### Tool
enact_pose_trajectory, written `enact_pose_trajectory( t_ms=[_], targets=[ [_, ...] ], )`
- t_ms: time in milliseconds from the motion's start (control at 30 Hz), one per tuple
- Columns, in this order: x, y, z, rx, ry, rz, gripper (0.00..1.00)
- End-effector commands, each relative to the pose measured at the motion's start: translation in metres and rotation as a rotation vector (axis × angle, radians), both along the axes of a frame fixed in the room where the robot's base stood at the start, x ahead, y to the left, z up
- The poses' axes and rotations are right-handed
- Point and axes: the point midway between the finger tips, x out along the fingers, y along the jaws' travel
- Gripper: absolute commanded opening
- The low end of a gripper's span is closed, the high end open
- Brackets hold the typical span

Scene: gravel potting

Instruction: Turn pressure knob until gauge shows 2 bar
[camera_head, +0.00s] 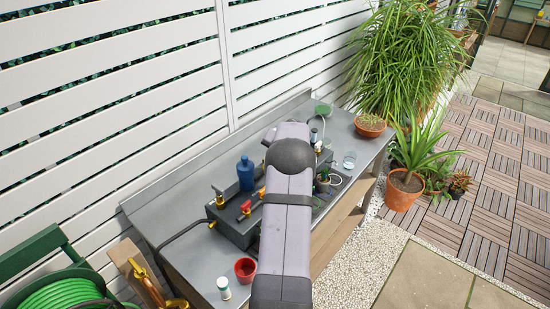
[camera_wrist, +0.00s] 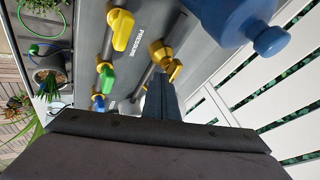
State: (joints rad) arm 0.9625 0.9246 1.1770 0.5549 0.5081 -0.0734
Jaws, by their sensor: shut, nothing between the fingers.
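In the wrist view, a brass knob (camera_wrist: 164,60) sits on a dark grey panel (camera_wrist: 137,68) close to the white word PRESSURE. My gripper (camera_wrist: 163,85) is shut, with its fingertips just below that knob in the picture; I cannot tell whether they touch it. Nothing shows between the fingers. In the head view my arm hides the gripper and part of the dark grey box (camera_head: 237,232) on the bench. No gauge face is readable in either view.
Yellow (camera_wrist: 121,30), green (camera_wrist: 107,77) and blue (camera_wrist: 98,103) levers line the panel left of the knob. A large blue bottle (camera_head: 245,174) stands close by. A red cup (camera_head: 245,269) and a small white jar (camera_head: 224,287) stand near the bench's front edge.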

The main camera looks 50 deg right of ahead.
Motion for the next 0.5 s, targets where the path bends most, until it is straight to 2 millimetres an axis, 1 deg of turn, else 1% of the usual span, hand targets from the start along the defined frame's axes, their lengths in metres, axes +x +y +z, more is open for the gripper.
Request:
enact_pose_trajectory(
  t_ms=[33, 133, 400, 500],
  targets=[
    [0.001, -0.001, -0.004, -0.001, -0.002, 0.015, 0.00],
    [0.004, -0.002, -0.006, -0.001, -0.002, 0.062, 0.00],
    [0.010, -0.005, -0.004, 0.001, -0.003, 0.246, 0.00],
    [0.012, -0.005, -0.003, 0.003, -0.003, 0.241, 0.00]
  ],
)
